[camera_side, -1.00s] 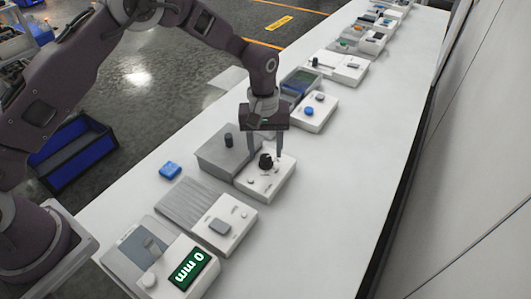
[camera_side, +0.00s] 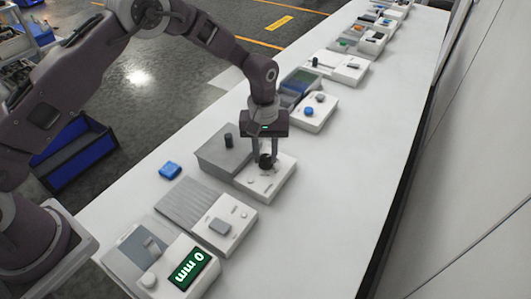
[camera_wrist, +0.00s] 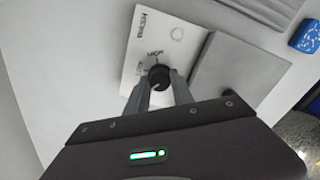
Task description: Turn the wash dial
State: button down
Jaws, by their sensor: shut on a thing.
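The wash dial is a black round knob (camera_side: 265,160) on a white control panel (camera_side: 277,181) joined to a grey box. My gripper (camera_side: 264,157) points down over the panel and is shut on the black dial, one finger on each side. In the wrist view the dial (camera_wrist: 158,76) sits between the two fingertips (camera_wrist: 158,80), on the white panel (camera_wrist: 172,36) with printed lettering. The gripper hides part of the dial in the side view.
A grey box (camera_side: 215,150) with a dark peg adjoins the panel. A blue block (camera_side: 170,170) lies to its left. A module with a green "0 mm" display (camera_side: 190,269) stands in front. More modules line the table behind. The table's right side (camera_side: 350,190) is clear.

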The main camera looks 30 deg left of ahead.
aim_at(265, 156)
jog(key=m, duration=0.6)
jog(key=shift+m, duration=2.6)
jog(key=c, duration=1.1)
grip_release()
jog(key=shift+r, duration=0.1)
notch_tip(265, 156, up, 7)
jog(key=shift+a, duration=0.15)
